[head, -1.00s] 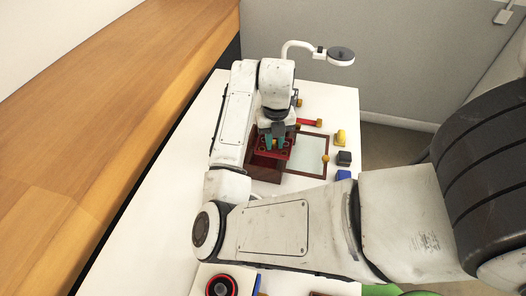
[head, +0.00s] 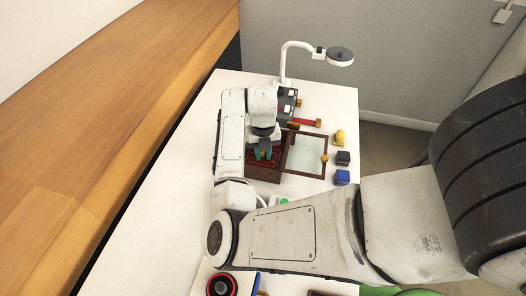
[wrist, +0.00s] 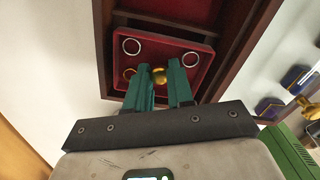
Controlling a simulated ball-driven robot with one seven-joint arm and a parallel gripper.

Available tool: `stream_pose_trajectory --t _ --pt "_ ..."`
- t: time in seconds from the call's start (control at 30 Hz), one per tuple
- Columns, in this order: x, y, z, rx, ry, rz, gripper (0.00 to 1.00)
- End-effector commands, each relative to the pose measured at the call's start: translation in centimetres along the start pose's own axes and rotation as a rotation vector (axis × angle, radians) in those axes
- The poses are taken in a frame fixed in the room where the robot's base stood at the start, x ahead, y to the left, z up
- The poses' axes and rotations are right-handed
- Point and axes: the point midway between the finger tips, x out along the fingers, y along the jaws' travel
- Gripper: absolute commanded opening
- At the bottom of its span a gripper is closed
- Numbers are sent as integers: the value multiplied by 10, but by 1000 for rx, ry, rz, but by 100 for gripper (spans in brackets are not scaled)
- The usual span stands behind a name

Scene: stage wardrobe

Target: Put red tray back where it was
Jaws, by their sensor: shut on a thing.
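The red tray (wrist: 205,75) has a dark rim and holds several rings and a gold knob (wrist: 159,74). My gripper (wrist: 160,92) has its teal fingers closed on the knob in the wrist view. The tray lies within the walls of an open dark wooden box (wrist: 107,45); whether it rests on the bottom I cannot tell. In the head view my gripper (head: 264,151) points down over the box (head: 262,174), and the red tray (head: 254,158) shows partly around the fingers. The box's glass lid (head: 306,155) lies open to the right.
A white lamp (head: 340,56) stands behind. A black case (head: 289,101) and a red bar (head: 306,121) are beyond the box. Yellow (head: 339,137), black (head: 343,158) and blue (head: 342,177) blocks line the table's right side. The left table area is clear.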

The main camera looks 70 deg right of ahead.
Motion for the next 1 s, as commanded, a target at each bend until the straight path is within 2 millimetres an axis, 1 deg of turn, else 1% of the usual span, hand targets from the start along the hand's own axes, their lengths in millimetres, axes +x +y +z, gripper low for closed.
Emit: stream_pose_trajectory --t 0.37,0.4,0.63,0.67,0.87,1.0 --pt "12 0 0 0 1 0 0" --pt "11 0 0 0 1 0 24" --pt "11 0 0 -1 1 0 46" --pt "11 0 0 -1 1 0 47" --pt "10 0 0 0 1 0 47" --pt "3 0 0 -1 0 -1 47"
